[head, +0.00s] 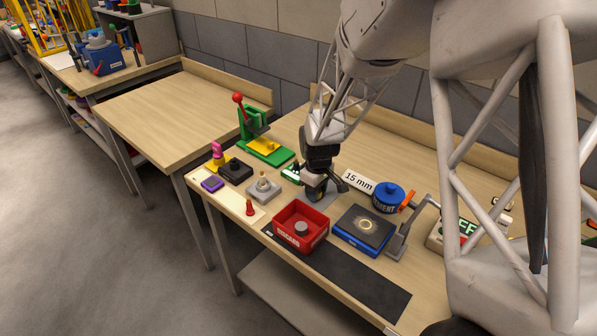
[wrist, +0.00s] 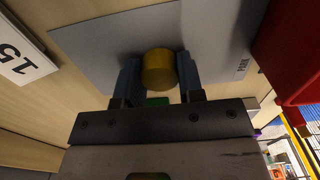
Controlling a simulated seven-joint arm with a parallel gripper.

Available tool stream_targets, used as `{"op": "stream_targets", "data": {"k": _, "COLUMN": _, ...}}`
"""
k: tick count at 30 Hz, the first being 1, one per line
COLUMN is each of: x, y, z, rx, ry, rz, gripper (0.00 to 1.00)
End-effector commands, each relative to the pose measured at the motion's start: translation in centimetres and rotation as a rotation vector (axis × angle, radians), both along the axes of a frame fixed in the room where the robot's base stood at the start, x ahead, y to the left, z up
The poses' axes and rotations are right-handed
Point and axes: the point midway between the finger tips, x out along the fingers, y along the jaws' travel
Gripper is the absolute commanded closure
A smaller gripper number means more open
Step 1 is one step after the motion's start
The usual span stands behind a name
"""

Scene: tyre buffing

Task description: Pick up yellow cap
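The yellow cap (wrist: 160,70) shows in the wrist view between the two fingers of my gripper (wrist: 159,78). The fingers touch both of its sides, with no clear gap, so my gripper looks shut on it. The cap is over the grey plate (wrist: 95,45) marked PARK; whether it rests on the plate or is just above it I cannot tell. In the head view my gripper (head: 326,188) points down at the table between the red box and the 15 mm sign, and it hides the cap there.
A red box (head: 291,238) with a grey piece inside and a blue-edged black tray (head: 350,238) stand in front. A blue cement pot (head: 389,197) and the 15 mm sign (head: 358,181) are right. A green press (head: 262,148) and small blocks stand left.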

Motion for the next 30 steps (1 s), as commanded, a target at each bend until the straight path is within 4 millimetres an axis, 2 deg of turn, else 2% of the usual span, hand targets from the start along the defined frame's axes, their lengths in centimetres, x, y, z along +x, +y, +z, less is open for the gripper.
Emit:
{"op": "stream_targets", "data": {"k": 1, "x": 0.0, "y": 0.0, "z": 0.0, "rx": 0.0, "ry": 0.0, "rz": 0.0, "gripper": 0.79}}
{"op": "stream_targets", "data": {"k": 4, "x": 0.0, "y": 0.0, "z": 0.0, "rx": 0.0, "ry": 0.0, "rz": 0.0, "gripper": 0.94}}
{"op": "stream_targets", "data": {"k": 5, "x": 0.0, "y": 0.0, "z": 0.0, "rx": 0.0, "ry": 0.0, "rz": 0.0, "gripper": 0.95}}
{"op": "stream_targets", "data": {"k": 14, "x": 0.0, "y": 0.0, "z": 0.1, "rx": 0.0, "ry": 0.0, "rz": 0.0, "gripper": 0.95}}
{"op": "stream_targets", "data": {"k": 30, "x": 0.0, "y": 0.0, "z": 1.5, "rx": 0.0, "ry": 0.0, "rz": 0.0, "gripper": 0.96}}
